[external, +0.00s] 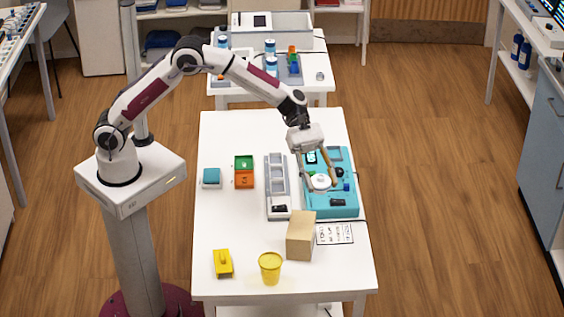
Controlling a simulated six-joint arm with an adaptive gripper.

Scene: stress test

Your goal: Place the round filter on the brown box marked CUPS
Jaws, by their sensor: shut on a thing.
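The round filter (320,182) is a small white disc with a raised middle. My gripper (321,184) points down and is shut on it, with one finger on each side. The filter is over the teal tray (313,211) on the right of the white table; whether it touches the tray I cannot tell. The brown box (299,237) stands on the table in front of the tray, nearer the camera. No CUPS marking can be read on it from this view.
A grey compartment tray (269,203) lies left of the teal tray. A printed sheet (335,233) lies right of the box. A yellow cup (270,268) and a yellow block (223,263) stand at the front. Green and orange bins (244,180) stand farther left.

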